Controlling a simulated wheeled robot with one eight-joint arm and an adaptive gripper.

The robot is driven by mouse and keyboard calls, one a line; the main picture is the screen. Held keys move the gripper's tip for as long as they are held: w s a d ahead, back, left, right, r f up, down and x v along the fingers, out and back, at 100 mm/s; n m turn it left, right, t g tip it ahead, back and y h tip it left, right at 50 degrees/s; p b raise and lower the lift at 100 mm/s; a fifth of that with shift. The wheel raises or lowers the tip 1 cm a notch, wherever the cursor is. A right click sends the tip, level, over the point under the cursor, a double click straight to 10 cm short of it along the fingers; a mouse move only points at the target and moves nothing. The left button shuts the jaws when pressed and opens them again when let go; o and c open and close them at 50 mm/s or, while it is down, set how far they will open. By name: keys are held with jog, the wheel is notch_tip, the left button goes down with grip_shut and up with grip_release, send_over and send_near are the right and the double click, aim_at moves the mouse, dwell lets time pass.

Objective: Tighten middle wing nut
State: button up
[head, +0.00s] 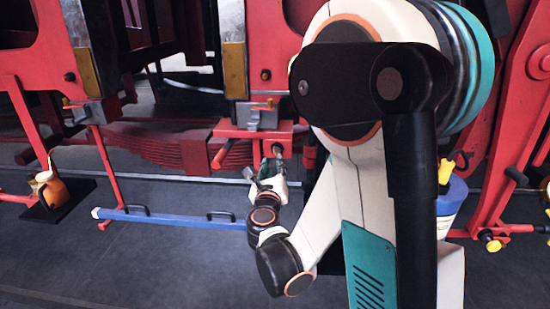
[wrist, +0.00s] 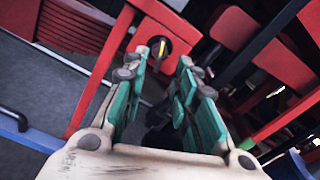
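My gripper (wrist: 160,70) is open, with one teal finger on each side. The fitting shows just beyond the gap between the fingertips, nearer the left one. I see no contact, and the fingers appear empty. In the head view my gripper (head: 268,176) is just below the red bracket (head: 258,133) under the frame. The wing nut cannot be made out clearly there.
A blue bar (head: 175,219) runs low across the floor left of my gripper. A red leaf spring (head: 165,148) lies behind. An orange jug (head: 50,190) stands at far left. A blue container (head: 452,195) stands at right, partly behind my arm. Red posts flank the gripper.

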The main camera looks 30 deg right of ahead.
aim_at(277, 153)
jog(key=b+x, duration=0.1)
jog(key=x, duration=0.6)
jog(key=shift+w, duration=0.1)
jog(key=shift+c, duration=0.3)
grip_shut()
